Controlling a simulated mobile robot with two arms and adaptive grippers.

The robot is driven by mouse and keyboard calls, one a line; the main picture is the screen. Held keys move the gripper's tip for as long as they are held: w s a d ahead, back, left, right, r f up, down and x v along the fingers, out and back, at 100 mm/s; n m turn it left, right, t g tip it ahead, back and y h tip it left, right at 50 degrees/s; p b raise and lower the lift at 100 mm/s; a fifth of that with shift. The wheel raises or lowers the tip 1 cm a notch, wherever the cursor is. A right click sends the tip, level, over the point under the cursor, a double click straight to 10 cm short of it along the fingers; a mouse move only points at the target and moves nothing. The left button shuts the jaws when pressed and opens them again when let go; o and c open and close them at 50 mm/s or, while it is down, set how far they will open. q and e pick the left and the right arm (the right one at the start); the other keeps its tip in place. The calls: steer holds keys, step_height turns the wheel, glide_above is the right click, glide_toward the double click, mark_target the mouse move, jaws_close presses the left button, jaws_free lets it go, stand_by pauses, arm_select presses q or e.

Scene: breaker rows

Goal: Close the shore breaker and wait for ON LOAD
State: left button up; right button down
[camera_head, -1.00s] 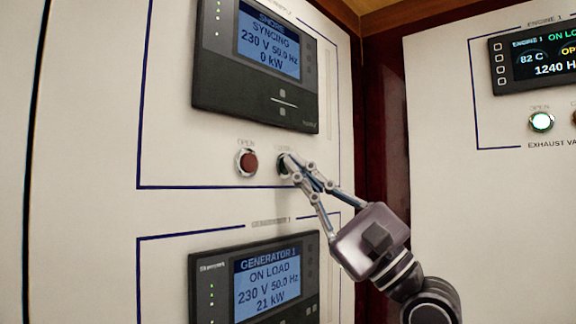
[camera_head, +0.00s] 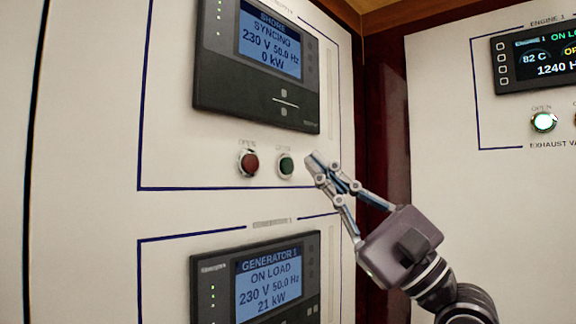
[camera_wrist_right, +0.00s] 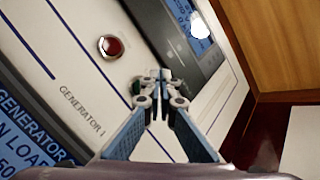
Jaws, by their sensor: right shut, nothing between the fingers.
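The shore controller (camera_head: 255,65) is on the upper panel in the head view. Its screen (camera_head: 270,38) reads SHORE, SYNCING, 230 V 50.0 Hz, 0 kW. Below it are a red OPEN button (camera_head: 248,163) and a dark green button (camera_head: 285,166), whose label is blurred. My right gripper (camera_head: 314,163) is shut and empty, its fingertips just right of the green button and apart from it. In the wrist view the shut fingertips (camera_wrist_right: 158,80) partly hide the green button (camera_wrist_right: 137,88); the red button (camera_wrist_right: 110,46) is clear. My left gripper is not in view.
The Generator 1 controller (camera_head: 255,280) below reads ON LOAD, 230 V 50.0 Hz, 21 kW. On the right-hand panel are an Engine 1 display (camera_head: 535,58) and a lit OPEN button (camera_head: 543,122). A dark red post (camera_head: 385,120) stands between the panels.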

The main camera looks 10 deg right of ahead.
steer(key=shift+s+d, duration=0.85)
steer(key=shift+s, duration=0.25)
